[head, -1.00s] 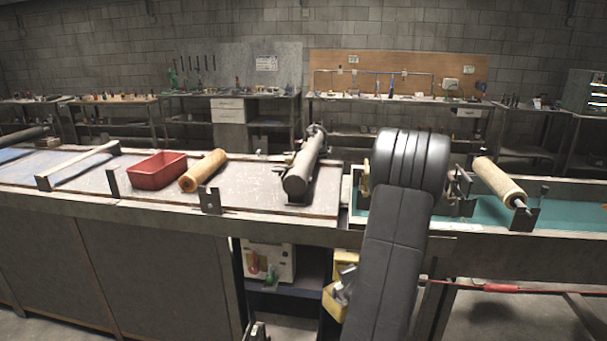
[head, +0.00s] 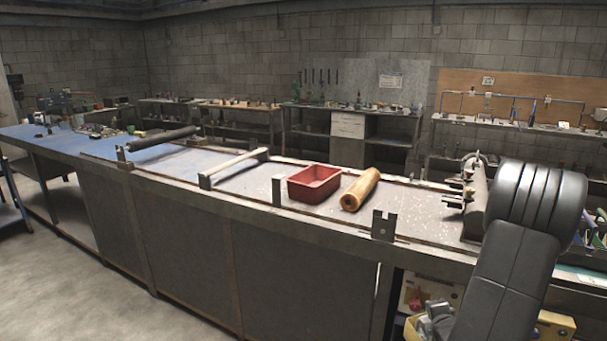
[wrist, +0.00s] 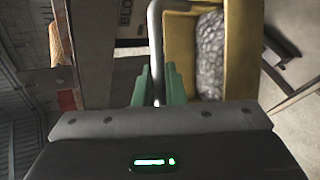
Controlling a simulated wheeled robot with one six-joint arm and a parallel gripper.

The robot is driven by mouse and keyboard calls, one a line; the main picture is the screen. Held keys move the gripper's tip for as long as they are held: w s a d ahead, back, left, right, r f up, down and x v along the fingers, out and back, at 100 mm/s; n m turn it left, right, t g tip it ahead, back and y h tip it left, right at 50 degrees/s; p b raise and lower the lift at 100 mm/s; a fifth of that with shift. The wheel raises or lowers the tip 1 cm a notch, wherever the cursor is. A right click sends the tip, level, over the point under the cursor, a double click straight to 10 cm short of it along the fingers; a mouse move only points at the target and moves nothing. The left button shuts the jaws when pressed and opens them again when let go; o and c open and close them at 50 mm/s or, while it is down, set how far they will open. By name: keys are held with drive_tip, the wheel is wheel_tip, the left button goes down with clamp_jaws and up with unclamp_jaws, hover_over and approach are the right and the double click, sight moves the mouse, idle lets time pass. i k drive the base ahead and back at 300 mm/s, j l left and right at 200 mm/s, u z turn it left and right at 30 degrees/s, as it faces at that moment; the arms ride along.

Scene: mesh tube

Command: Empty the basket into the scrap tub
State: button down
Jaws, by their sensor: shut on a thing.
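My gripper (wrist: 157,80) has green fingers in the wrist view. They are shut on a grey bent bar (wrist: 155,38) that looks like the handle of a yellow basket (wrist: 248,45). Grey lumpy contents (wrist: 210,55) lie inside the basket. In the head view my arm hides most of this area; yellow patches (head: 557,328) show at the lower right. A red open tub (head: 315,183) stands on the long bench, left of my arm; I cannot tell whether it is the scrap tub.
A wooden roller (head: 361,189) lies right of the red tub. A dark roller (head: 163,138) rests farther left on the bench (head: 240,225). A metal bracket (head: 383,226) stands at its front edge. A dark cylinder (head: 474,205) is beside my arm. Floor (head: 70,280) at lower left is clear.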

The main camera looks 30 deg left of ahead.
sight(313, 184)
drive_tip(key=i+j, duration=0.1)
drive_tip(key=j, duration=3.4)
drive_tip(key=i+j, duration=0.1)
drive_tip(key=j, duration=0.6)
drive_tip(key=i+j+u, duration=0.1)
drive_tip(key=j, duration=0.65)
